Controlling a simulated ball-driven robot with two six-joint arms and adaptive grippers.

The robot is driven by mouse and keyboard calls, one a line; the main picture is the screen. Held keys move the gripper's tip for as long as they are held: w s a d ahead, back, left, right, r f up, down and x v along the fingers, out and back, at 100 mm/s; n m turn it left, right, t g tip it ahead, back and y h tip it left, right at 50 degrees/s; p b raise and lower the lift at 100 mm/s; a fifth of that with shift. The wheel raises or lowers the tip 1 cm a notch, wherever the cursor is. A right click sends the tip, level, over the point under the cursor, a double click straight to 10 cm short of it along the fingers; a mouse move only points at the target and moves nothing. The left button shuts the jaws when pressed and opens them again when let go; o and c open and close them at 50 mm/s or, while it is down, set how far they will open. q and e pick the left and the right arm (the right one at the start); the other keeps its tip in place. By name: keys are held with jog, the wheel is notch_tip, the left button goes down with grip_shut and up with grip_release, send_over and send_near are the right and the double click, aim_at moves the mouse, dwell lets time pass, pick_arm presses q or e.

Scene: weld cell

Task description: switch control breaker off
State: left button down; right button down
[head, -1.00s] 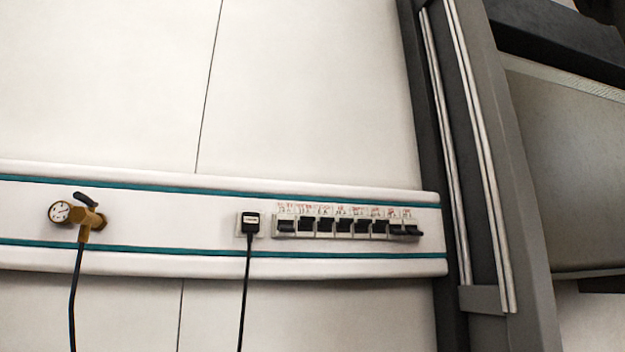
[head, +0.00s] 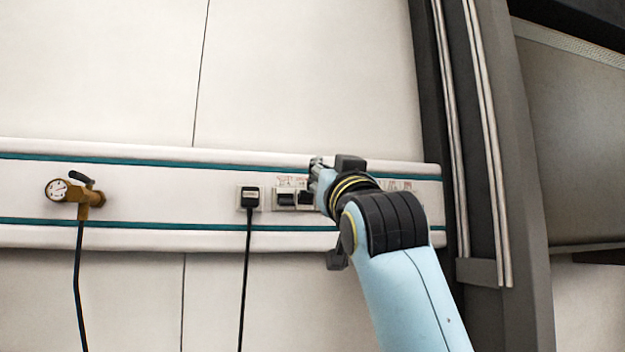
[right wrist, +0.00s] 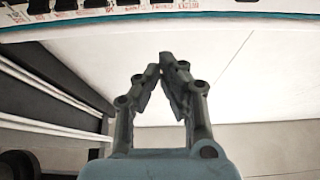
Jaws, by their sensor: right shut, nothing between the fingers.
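The row of breakers (head: 286,200) sits on the white wall rail, with black levers and red-lettered labels too small to read. I cannot tell which is the control breaker. Only the left end of the row shows clearly in the head view; my right arm hides most of the rest. Part of the row also shows along the top edge of the right wrist view (right wrist: 66,5). My right gripper (head: 317,168) is in front of the row. In the right wrist view its fingertips (right wrist: 161,66) are together and empty, apart from the breakers in that picture. My left gripper is out of view.
A black plug (head: 250,198) with a hanging cable is just left of the breakers. A brass valve with a gauge (head: 84,198) and hose is farther left on the rail (head: 150,236). A dark upright frame (head: 440,120) stands to the right. The wall above is bare.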

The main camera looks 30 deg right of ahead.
aim_at(311, 158)
jog(key=shift+w, duration=0.1)
jog(key=p+x, duration=0.4)
jog(key=x, duration=0.6)
jog(key=shift+w+d+r, duration=0.1)
jog(key=shift+r, duration=0.15)
jog(key=f, duration=0.3)
jog(key=shift+s+f, duration=0.15)
jog(key=shift+s, duration=0.25)
jog(key=shift+s+f, duration=0.2)
jog(key=shift+f, duration=0.4)
